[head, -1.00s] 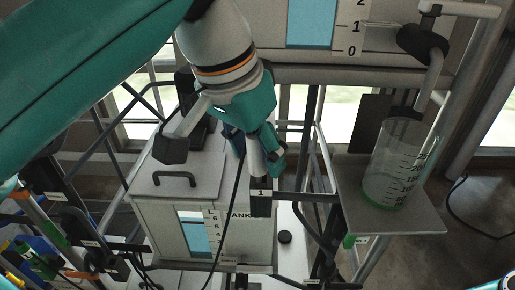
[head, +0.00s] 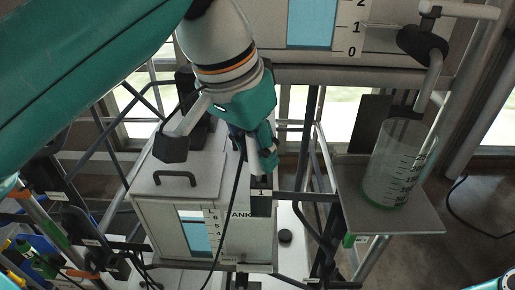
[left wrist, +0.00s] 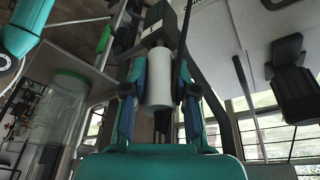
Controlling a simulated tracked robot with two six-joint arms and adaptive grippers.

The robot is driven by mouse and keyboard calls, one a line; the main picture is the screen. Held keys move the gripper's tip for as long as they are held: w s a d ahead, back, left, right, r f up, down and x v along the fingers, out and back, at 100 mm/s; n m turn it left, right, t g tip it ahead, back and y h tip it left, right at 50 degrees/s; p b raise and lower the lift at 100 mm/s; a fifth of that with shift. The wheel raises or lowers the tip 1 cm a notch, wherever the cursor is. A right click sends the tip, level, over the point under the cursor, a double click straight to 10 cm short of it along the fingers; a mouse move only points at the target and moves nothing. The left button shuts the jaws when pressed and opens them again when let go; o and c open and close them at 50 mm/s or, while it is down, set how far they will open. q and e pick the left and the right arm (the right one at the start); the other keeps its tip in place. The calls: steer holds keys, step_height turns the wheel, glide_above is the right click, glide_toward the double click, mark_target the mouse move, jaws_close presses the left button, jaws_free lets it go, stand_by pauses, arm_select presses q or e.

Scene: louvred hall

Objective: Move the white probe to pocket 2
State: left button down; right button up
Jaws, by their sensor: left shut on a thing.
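The white probe (left wrist: 158,82) is a white cylinder with a narrower end; in the left wrist view it is between the two fingers of my left gripper (left wrist: 160,90). In the head view the left gripper (head: 258,160) is above the dark pocket labelled 1 (head: 261,203), and only a sliver of the probe shows. The pocket 1 block also shows beyond the probe in the left wrist view (left wrist: 160,22). I cannot tell whether the probe's far end is inside it. I cannot make out a pocket labelled 2. My right gripper is out of view.
A tank (head: 245,245) with a handled lid (head: 170,178) stands left of pocket 1. A graduated clear beaker (head: 395,165) stands on a grey shelf (head: 410,218) at right. A dark cable (head: 230,210) hangs in front of the tank. Frame bars run around the pocket.

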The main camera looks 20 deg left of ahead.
arm_select(q)
steer(key=shift+r, duration=0.3)
steer(key=shift+f, duration=0.1)
steer(key=c, duration=0.8)
jaws_free()
steer(key=v, duration=0.7)
steer(key=shift+s, duration=0.1)
